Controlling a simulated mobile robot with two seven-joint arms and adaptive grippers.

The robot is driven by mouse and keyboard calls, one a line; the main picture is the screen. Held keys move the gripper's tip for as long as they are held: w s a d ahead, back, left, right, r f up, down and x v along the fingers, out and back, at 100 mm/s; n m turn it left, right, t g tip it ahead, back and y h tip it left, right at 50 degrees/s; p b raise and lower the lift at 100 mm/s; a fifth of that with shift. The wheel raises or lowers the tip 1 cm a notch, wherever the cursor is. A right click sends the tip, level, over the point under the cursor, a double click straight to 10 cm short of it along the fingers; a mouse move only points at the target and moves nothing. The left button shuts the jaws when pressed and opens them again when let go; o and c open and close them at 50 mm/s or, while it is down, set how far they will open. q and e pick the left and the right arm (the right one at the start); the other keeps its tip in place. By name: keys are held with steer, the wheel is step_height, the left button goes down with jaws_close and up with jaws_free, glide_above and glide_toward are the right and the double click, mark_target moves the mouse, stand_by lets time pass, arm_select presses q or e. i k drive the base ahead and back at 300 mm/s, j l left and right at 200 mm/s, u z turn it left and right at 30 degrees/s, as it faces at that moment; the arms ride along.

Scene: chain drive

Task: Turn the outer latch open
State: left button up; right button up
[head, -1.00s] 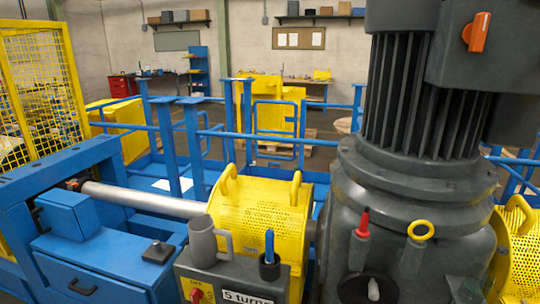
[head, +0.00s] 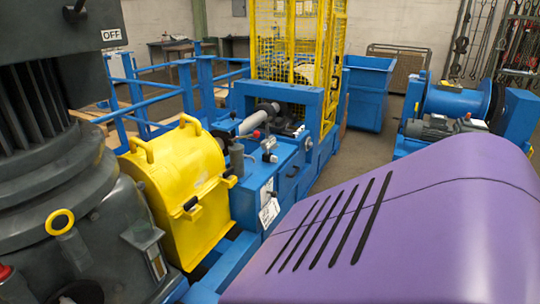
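No part is plainly recognizable as the outer latch. A yellow guard (head: 190,160) with two handles on top stands left of centre in the head view, beside a large grey motor housing (head: 50,180). Its front face carries a small dark fitting (head: 190,203), which may be a latch; its position is too small to tell. A large purple hood (head: 430,220) with several black slots fills the lower right, and its near side is out of view. Neither of my grippers is in view.
A blue machine frame (head: 290,165) runs back from the yellow guard to a yellow mesh cage (head: 295,50). Blue railings (head: 185,85) stand behind the guard. A blue bin (head: 368,92) and a blue winch-like drum (head: 455,100) stand farther back, with open floor between them.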

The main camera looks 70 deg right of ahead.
mark_target(227, 174)
steer(key=z, duration=1.7)
steer(key=i+z, duration=0.15)
steer(key=k+l, duration=0.05)
